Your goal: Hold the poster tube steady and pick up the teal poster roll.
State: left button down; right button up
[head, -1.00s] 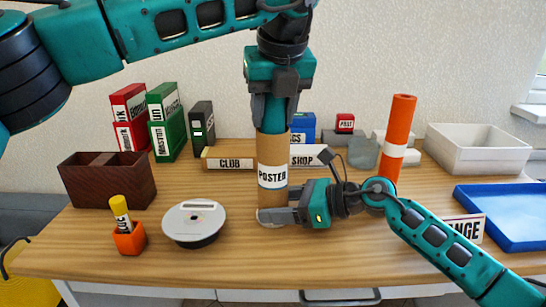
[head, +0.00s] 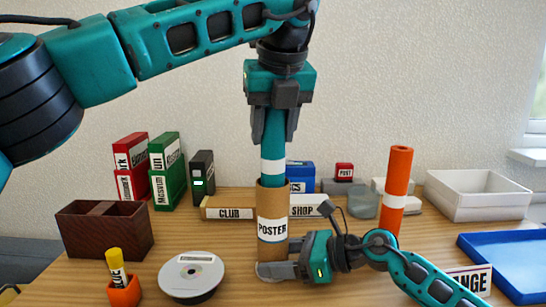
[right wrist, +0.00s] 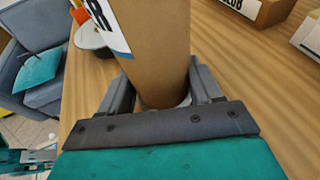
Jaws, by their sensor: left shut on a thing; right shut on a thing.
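The brown poster tube (head: 270,198) stands upright on the table with a white "POSTER" label. It fills the upper middle of the right wrist view (right wrist: 155,45). The teal poster roll (head: 273,145) stands upright with a white band, its lower end hidden inside the tube. My left gripper (head: 273,135) is shut on the upper part of the roll, above the tube's rim. My right gripper (head: 268,270) is shut on the tube near its base, with a finger on each side in the right wrist view (right wrist: 160,95).
An orange roll (head: 398,170) stands at right. A blue tray (head: 510,262) and white bin (head: 478,195) are at right.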

pick_arm(q)
jog(key=shift+r, duration=1.9)
pick_arm(e)
jog(key=o, duration=0.9)
